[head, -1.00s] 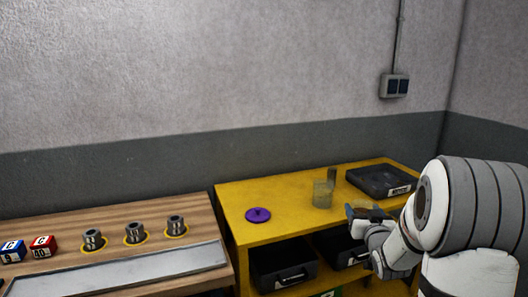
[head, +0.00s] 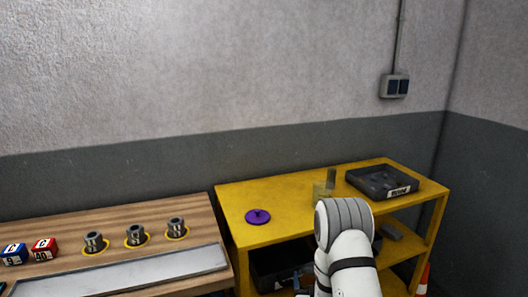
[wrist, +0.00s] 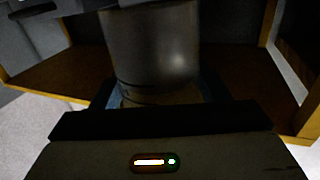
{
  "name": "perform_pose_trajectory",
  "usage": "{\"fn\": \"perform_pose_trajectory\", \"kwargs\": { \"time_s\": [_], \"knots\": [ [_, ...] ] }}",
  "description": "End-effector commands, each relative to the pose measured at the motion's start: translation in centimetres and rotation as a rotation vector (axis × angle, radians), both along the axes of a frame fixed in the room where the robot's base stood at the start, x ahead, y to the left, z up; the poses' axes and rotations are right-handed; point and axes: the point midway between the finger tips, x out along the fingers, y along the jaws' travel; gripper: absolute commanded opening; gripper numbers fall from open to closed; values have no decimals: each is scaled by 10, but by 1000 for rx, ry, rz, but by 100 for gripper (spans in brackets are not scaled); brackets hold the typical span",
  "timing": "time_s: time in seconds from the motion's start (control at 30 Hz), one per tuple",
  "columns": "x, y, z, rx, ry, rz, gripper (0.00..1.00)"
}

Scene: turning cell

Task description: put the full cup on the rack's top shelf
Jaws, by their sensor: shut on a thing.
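The yellow rack (head: 285,228) stands against the wall in the head view, its top shelf holding several things. In the wrist view my gripper (wrist: 160,97) is shut on a smooth grey cup (wrist: 150,48), whose rounded lower end shows between the jaws. Its rim and contents are out of view. In the head view my gripper is low in front of the rack, mostly hidden by my arm, and the held cup cannot be made out. A translucent container (head: 320,190) stands on the top shelf, partly hidden behind my arm.
The top shelf also bears a purple disc (head: 258,216), an upright olive block (head: 331,176) and a black tray (head: 383,183). Black bins (head: 275,265) sit below. A wooden bench (head: 60,233) with metal parts stands left.

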Motion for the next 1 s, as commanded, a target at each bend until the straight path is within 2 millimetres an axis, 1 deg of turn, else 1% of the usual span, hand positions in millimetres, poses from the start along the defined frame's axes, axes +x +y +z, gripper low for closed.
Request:
{"fn": "perform_pose_trajectory", "kwargs": {
  "time_s": [0.03, 0.1, 0.27, 0.37, 0.5, 0.6, 0.9, 1.0],
  "knots": [
    [0, 0, 14, 0, 1, 0, 43],
    [0, 0, 23, 0, 2, 0, 43],
    [-1, 0, 33, 0, 3, 1, 43],
    [-13, 0, 39, 0, 5, 1, 43],
    [-38, 0, 51, 0, 4, 1, 43],
    [-47, 0, 55, 0, 4, 1, 43],
    [-48, 0, 56, 1, 2, 1, 43],
    [-42, -3, 60, 1, -1, 3, 43]
  ]
}}
